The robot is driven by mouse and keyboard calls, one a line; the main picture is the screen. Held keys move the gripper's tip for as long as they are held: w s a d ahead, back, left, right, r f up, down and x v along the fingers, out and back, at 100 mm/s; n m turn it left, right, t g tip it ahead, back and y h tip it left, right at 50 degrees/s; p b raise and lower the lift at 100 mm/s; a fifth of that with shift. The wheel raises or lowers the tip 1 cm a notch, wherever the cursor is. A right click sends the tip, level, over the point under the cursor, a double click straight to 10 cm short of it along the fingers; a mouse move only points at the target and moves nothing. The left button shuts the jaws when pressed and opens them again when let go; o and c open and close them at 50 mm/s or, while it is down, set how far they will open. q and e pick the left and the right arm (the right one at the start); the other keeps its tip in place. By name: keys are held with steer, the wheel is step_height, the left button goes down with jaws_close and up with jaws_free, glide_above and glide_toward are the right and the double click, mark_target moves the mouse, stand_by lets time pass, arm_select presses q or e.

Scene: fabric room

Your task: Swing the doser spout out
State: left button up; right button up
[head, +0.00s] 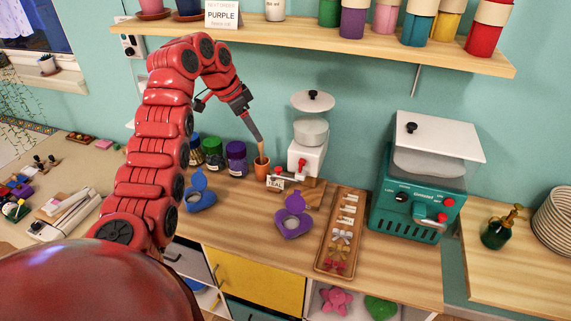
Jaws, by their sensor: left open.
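A small white dispenser (306,155) with a clear bowl and a raised white lid stands on the wooden counter near the wall; it looks like the doser. Its spout is too small to tell apart clearly. My left gripper (256,137) reaches down from above, left of the dispenser and apart from it. Its fingers are open and sit just above a terracotta cup (261,168) with a stick in it. My right gripper is out of view.
A "TEAL" card (275,184) stands before the dispenser. Dark jars (236,158) stand left of the cup. A purple holder (293,221), a blue holder (199,196) and a wooden tray (322,262) lie in front.

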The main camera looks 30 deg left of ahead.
mark_target(278, 169)
arm_select(q)
steer(key=p+x, duration=0.4)
steer(key=x, duration=1.3)
steer(key=shift+w+a, duration=0.1)
jaws_close()
stand_by(0.8)
